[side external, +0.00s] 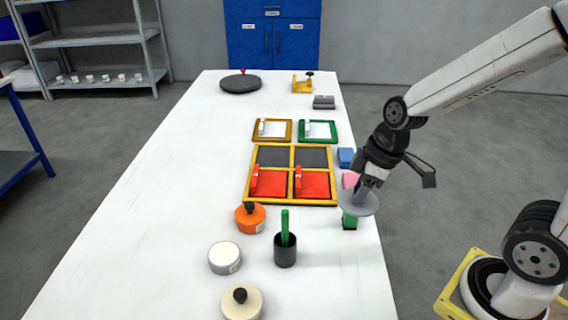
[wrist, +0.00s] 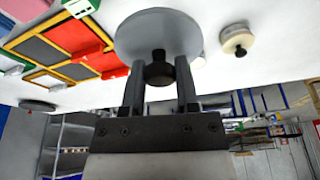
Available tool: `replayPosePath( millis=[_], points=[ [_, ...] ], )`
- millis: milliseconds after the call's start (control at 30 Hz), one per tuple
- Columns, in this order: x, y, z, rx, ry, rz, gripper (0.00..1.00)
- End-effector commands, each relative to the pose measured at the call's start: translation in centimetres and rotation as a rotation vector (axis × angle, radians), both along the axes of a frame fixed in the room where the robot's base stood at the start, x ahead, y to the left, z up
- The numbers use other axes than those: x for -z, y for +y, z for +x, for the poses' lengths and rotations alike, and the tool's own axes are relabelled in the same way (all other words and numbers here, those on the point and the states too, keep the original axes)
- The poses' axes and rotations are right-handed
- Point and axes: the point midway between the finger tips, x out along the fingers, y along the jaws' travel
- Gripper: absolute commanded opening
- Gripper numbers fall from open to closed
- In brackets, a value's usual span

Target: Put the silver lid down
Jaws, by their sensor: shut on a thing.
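The silver lid (side external: 360,204) is a flat grey disc with a small dark knob. My gripper (side external: 367,187) is shut on its knob and holds it near the table's right edge, in front of a green block (side external: 350,223). In the wrist view the lid (wrist: 160,30) lies beyond my gripper (wrist: 159,72), with the dark knob between the two fingers. A round silver-sided pot (side external: 225,259) with a white top and no knob stands at the front left of the lid. I cannot tell the exact gap between the lid and the table.
An orange pot (side external: 250,219), a cream pot (side external: 241,303) and a dark cup (side external: 285,255) with a green-handled thing stand in front. A yellow-framed tray (side external: 291,201) with red pieces lies behind. Pink (side external: 350,180) and blue (side external: 345,157) blocks line the right edge. The table's left side is clear.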

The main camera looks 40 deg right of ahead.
Motion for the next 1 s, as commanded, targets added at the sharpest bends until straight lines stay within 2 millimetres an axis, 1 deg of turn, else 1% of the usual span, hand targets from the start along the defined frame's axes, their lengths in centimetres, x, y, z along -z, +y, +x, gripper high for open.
replayPosePath(
  millis=[33, 100, 300, 400, 500, 767, 1000],
  points=[
    [0.7, 0.0, -0.1, 0.0, 0.006, 0.001, 0.0],
    [1.5, 0.0, -0.1, -0.001, 0.005, 0.0, 0.0],
    [3.6, 0.0, 0.0, -0.001, 0.005, 0.002, 0.0],
    [4.4, 0.0, 0.0, -0.001, 0.003, 0.0, 0.0],
    [4.8, 0.0, -0.1, 0.0, 0.003, 0.001, 0.0],
    [5.0, 0.0, 0.1, -0.001, 0.001, -0.001, 0.0],
    [5.6, 0.1, 1.4, 0.0, 0.002, 0.0, 0.0]
  ],
)
